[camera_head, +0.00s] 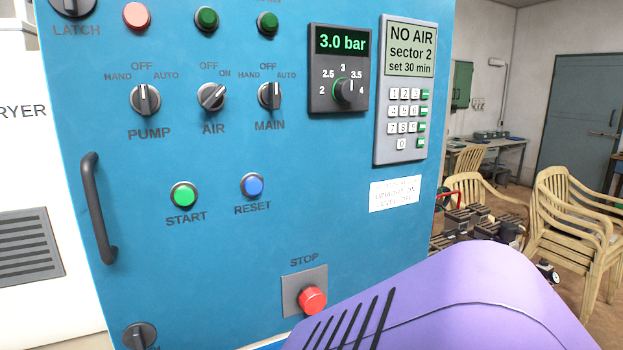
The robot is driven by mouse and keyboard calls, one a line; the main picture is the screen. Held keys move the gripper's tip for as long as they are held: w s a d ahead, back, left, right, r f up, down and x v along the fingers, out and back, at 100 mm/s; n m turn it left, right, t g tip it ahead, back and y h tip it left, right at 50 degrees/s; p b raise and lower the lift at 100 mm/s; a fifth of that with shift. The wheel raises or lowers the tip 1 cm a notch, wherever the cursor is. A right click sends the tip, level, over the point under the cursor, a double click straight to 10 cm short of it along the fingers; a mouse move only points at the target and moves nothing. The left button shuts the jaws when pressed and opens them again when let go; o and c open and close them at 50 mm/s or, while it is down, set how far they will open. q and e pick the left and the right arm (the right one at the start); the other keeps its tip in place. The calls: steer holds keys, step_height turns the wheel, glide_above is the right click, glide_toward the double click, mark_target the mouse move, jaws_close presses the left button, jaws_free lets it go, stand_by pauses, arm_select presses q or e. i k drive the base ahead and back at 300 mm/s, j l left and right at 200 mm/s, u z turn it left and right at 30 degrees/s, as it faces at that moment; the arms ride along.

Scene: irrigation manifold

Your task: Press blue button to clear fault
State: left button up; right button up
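The blue button (252,185), labelled RESET, is on the lower middle of the blue control cabinet's front (230,240). It stands out in its round collar, and nothing covers it. The green START button (184,195) is just to its left. The display (410,48) reads "NO AIR sector 2 set 30 min". Neither gripper is in view, so I cannot see whether they are open or shut.
A red STOP button (312,300) sits below and right of RESET. A black handle (99,208) juts out at the left. Rotary switches PUMP (145,99), AIR (211,97) and MAIN (269,96) are above. Stacked chairs (570,225) stand at the right.

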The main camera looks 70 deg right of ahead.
mark_target(253, 186)
steer(key=k+l+z, duration=0.1)
steer(key=z, duration=1.95)
steer(key=i+l, duration=0.05)
